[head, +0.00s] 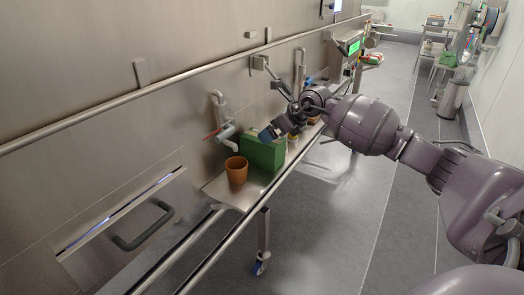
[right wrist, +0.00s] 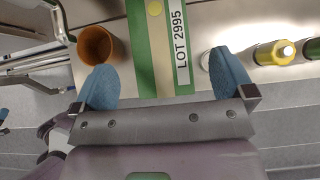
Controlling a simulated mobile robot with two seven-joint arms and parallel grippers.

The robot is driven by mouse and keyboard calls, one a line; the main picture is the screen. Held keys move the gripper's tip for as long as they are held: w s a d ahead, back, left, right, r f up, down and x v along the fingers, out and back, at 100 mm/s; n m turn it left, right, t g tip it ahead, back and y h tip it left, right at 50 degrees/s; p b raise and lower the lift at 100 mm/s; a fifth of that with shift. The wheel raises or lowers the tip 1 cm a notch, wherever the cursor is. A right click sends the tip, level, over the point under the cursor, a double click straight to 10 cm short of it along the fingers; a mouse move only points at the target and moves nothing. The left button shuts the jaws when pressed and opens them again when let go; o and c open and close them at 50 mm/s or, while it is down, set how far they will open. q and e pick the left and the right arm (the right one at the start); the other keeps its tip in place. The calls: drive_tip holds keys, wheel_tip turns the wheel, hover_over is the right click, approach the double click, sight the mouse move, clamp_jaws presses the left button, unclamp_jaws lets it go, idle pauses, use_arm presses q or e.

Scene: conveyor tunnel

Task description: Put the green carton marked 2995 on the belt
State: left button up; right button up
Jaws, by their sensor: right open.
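The green carton (head: 262,152) stands on a narrow steel shelf (head: 215,188) along the wall in the head view. In the right wrist view the carton (right wrist: 145,50) shows its green faces, a pale stripe and a white label reading LOT 2995. My right gripper (right wrist: 163,72) is open, with its blue fingers on either side of the carton and apart from it. In the head view the right gripper (head: 276,133) is at the carton's upper right. My left gripper is out of view. I cannot make out a belt surface clearly.
A terracotta pot (head: 236,171) stands just left of the carton, close to one finger in the right wrist view (right wrist: 96,45). A yellow-capped bottle (right wrist: 274,52) stands on the other side. Pipes (head: 221,118) project from the wall behind.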

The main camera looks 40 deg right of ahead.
sight(263, 149)
drive_tip(key=x, duration=0.4)
drive_tip(key=shift+s+d+f+b, duration=0.1)
drive_tip(key=shift+s+f+b, duration=0.2)
drive_tip(key=shift+f+b, duration=0.1)
drive_tip(key=shift+w+f, duration=0.25)
drive_tip(key=shift+w, duration=0.1)
drive_tip(key=shift+r, duration=0.2)
drive_tip(key=c, duration=1.3)
